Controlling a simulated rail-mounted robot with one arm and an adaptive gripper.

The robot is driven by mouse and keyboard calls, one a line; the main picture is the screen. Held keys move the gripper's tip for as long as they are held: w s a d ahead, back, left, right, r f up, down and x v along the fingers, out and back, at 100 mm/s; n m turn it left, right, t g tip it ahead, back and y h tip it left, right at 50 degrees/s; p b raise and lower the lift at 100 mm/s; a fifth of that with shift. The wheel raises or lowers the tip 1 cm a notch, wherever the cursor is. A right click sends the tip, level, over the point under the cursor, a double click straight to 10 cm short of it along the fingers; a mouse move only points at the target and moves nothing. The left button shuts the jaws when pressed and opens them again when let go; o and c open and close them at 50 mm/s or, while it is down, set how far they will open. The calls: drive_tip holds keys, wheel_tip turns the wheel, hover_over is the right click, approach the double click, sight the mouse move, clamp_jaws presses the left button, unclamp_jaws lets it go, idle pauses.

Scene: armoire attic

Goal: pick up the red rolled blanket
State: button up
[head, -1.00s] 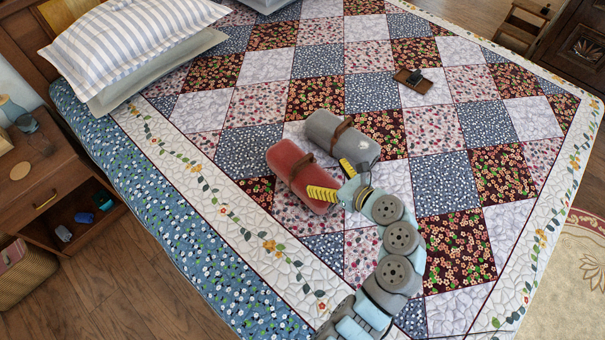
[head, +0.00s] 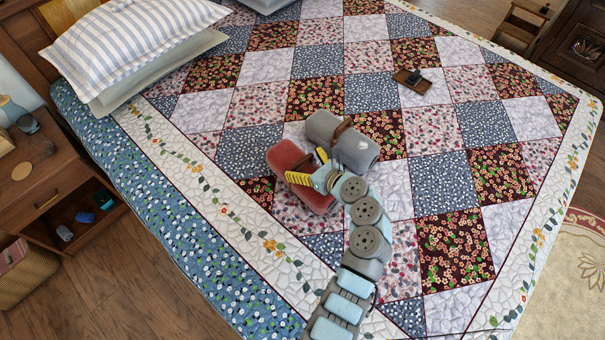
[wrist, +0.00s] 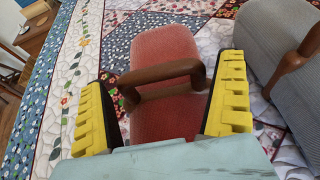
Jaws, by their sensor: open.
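The red rolled blanket (head: 287,158) lies on the patchwork bed, with a brown strap and handle (wrist: 165,80) around it. My gripper (head: 310,170) is over the blanket in the head view and hides part of it. In the wrist view, my gripper (wrist: 165,105) is open, with one yellow finger on each side of the red roll and the handle between them. The fingers look apart from the roll; whether they reach down beside it I cannot tell.
A grey rolled blanket (head: 354,151) with a brown strap lies close on the right of the red one. A small brown tray (head: 414,86) lies farther back on the bed (head: 262,65). Striped pillows (head: 135,38) are at the upper left, a nightstand (head: 60,175) at the left.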

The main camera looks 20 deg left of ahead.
drive_tip(key=shift+w+a+f, duration=0.1)
drive_tip(key=shift+a, duration=0.25)
drive_tip(key=c, duration=1)
